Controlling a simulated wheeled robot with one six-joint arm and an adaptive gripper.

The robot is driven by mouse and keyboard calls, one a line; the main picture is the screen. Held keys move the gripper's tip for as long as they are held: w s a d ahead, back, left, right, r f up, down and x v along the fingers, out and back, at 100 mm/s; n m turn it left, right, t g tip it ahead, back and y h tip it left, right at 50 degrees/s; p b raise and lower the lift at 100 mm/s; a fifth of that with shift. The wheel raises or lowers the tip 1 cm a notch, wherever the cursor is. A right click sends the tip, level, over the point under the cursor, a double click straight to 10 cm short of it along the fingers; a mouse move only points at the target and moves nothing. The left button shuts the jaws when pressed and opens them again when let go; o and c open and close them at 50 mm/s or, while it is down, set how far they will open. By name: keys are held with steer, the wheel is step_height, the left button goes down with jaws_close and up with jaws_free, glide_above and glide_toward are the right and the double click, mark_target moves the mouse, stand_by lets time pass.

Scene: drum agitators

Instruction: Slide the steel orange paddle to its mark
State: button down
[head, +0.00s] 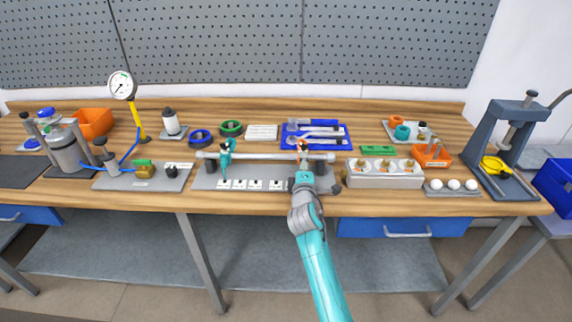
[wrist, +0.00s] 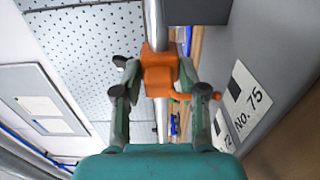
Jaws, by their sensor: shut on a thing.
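The orange paddle (head: 303,147) sits on a horizontal steel shaft (head: 265,156) near its right end. In the wrist view its orange hub (wrist: 160,76) wraps the shaft (wrist: 155,25), between the two fingers of my gripper (wrist: 163,92). My gripper (head: 304,172) reaches the paddle from the front and is shut on it; in the head view it hides the paddle's lower part. A teal paddle (head: 226,155) is on the same shaft near the left end.
A white block with several small fittings (head: 384,180) stands just right of the shaft stand. A blue tool tray (head: 314,135) lies behind the shaft. A grey plate with a brass fitting (head: 142,178) is on the left. The shaft between the paddles looks clear.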

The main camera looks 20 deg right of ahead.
steer(key=shift+s+d+r, duration=0.1)
steer(key=shift+s+d, duration=0.1)
steer(key=shift+d, duration=0.55)
steer(key=c, duration=0.9)
jaws_free()
steer(key=shift+s, duration=0.15)
steer(key=shift+s+a, duration=0.15)
steer(key=shift+s, duration=0.1)
steer(key=v, duration=1.1)
steer(key=shift+s, duration=0.1)
